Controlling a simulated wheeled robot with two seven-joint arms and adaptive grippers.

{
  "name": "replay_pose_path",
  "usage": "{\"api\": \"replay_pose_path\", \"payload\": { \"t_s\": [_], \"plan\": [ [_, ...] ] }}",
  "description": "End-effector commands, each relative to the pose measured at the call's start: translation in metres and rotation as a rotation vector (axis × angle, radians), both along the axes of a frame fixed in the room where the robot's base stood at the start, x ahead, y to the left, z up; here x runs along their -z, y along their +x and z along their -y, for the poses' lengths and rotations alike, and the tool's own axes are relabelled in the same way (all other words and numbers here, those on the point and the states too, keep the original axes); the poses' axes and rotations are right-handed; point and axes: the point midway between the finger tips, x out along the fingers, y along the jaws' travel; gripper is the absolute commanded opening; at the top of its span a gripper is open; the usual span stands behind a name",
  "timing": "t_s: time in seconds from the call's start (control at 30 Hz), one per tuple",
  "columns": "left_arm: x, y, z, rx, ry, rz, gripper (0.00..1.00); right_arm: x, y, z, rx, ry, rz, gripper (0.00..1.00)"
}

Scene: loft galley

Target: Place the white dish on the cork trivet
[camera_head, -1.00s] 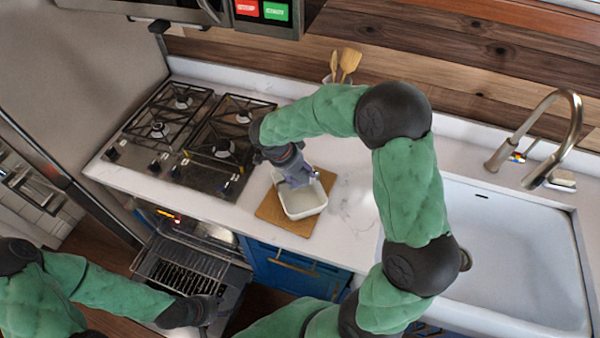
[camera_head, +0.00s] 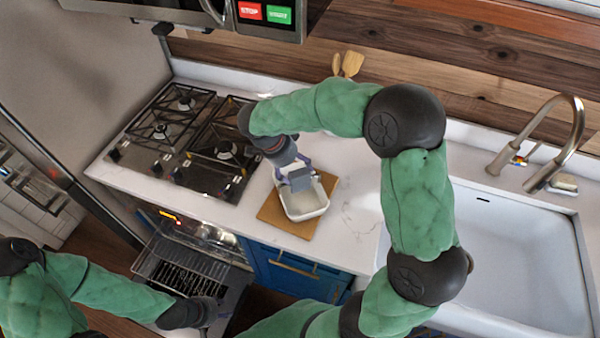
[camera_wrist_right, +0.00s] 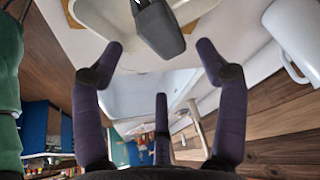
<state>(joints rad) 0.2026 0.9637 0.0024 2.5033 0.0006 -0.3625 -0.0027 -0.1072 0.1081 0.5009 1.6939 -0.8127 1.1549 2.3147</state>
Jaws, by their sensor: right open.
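The white dish (camera_head: 308,211) is a small square dish with raised walls, standing upright on the cork trivet (camera_head: 271,211) on the counter. My right gripper (camera_head: 299,180) is over the dish's far side, pointing down. In the right wrist view its purple fingers (camera_wrist_right: 159,49) are spread, with nothing seen held between them. The pale dish (camera_wrist_right: 92,14) fills the top of that view. Whether a finger still touches the dish cannot be told. My left gripper (camera_head: 208,310) is low by the open oven; its fingers are too unclear to read.
A gas hob (camera_head: 187,140) lies left of the trivet, and the sink (camera_head: 510,255) with its tap (camera_head: 562,150) lies right. Below, the oven is open with a rack (camera_head: 185,270) out. Wooden utensils (camera_head: 352,63) stand at the back. A white mug (camera_wrist_right: 296,35) shows in the wrist view.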

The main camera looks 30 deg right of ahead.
Motion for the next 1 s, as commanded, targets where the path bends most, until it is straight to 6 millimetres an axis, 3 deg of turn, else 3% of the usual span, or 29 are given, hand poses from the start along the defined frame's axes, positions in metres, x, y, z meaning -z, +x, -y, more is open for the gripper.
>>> {"api": "replay_pose_path", "payload": {
  "t_s": [0.2,0.4,1.0],
  "plan": [
    [-0.002,0.000,0.000,0.000,0.000,0.000,0.40,-0.037,0.002,-0.016,-0.001,0.002,0.002,0.73],
    [-0.003,0.000,0.000,0.000,0.000,0.000,0.40,-0.053,0.003,-0.022,0.000,0.001,0.000,0.73],
    [-0.003,0.000,0.000,0.000,0.000,0.000,0.40,-0.056,0.003,-0.023,0.000,0.000,-0.001,0.73]
  ]
}}
